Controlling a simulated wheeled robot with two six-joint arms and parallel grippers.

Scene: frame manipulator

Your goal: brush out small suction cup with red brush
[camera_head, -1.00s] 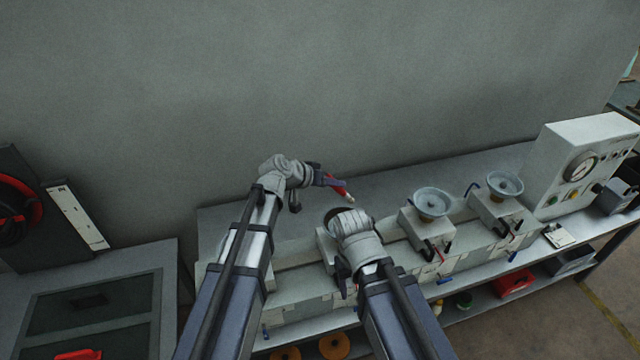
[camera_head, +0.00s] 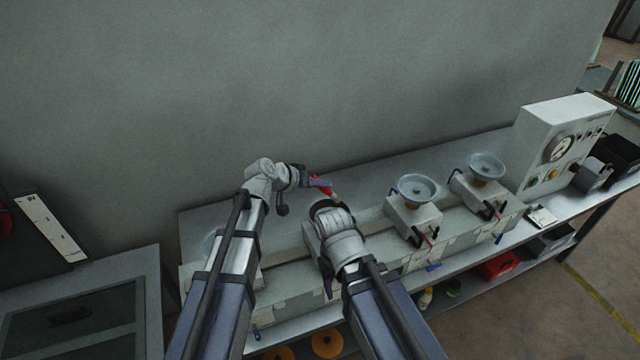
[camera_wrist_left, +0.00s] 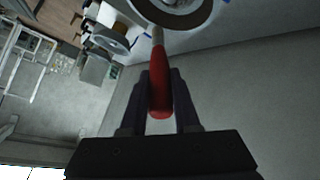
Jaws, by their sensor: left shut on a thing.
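My left gripper (camera_head: 316,183) is shut on the red brush (camera_head: 324,187) above the bench. In the left wrist view the red handle (camera_wrist_left: 160,92) sits between the fingers (camera_wrist_left: 164,100), and its pale tip points at the cup. A small suction cup (camera_head: 320,206) with a brown rim stands just below the brush, partly hidden by my right wrist. Its rim (camera_wrist_left: 203,18) also shows at the top of the left wrist view. The brush tip overlaps the rim there; I cannot tell whether they touch. My right gripper (camera_head: 333,222) is beside the cup, its fingers hidden.
Two grey suction cups (camera_head: 417,188) (camera_head: 487,167) stand on blocks to the right. A control box (camera_head: 560,150) with a gauge is at the bench's right end. A wall (camera_head: 300,80) rises behind. A red bin (camera_head: 498,266) is on the lower shelf.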

